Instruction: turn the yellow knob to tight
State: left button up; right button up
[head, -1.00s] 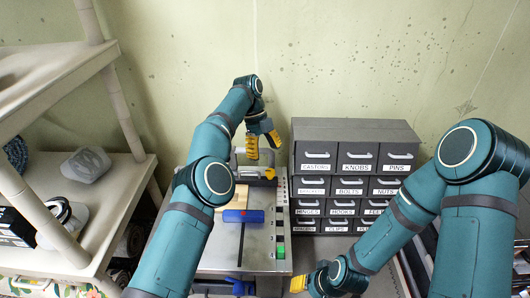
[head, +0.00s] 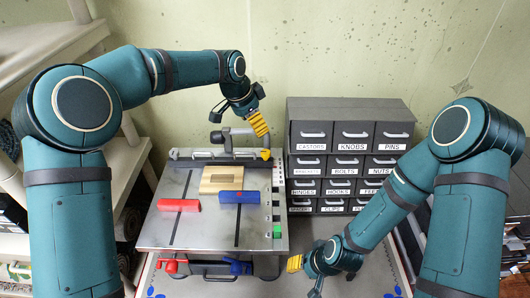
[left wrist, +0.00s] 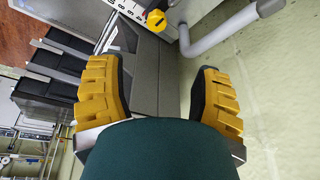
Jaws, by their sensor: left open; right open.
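The yellow knob (head: 266,154) is a small piece at the right end of the dark fence along the back of the grey metal table (head: 160,229). It also shows near the top of the left wrist view (left wrist: 156,19), ahead of and between the open fingers. My left gripper (head: 258,122) is open and empty, just above and behind the knob, apart from it. Its yellow pads also show in the left wrist view (left wrist: 160,72). My right gripper (head: 297,264) is open, low near the table's front right corner, with its fingers partly hidden.
A red block (head: 179,205), a blue block (head: 238,197) and a wooden piece (head: 214,180) lie on the table. A grey bent tube (head: 226,138) rises behind the fence. A dark labelled drawer cabinet (head: 350,107) stands close on the right. Shelves are at left.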

aim_at(265, 152)
pick_arm(q)
jog(key=d+f, duration=0.1)
jog(key=f, duration=0.3)
jog(key=w+d+f+n, duration=0.1)
jog(key=f, duration=0.3)
jog(key=d+f+n, duration=0.1)
jog(key=f, duration=0.3)
jog(key=shift+w+f+t+p, duration=0.3)
jog(key=shift+f, duration=0.1)
jog(key=shift+c, duration=0.2)
grip_shut()
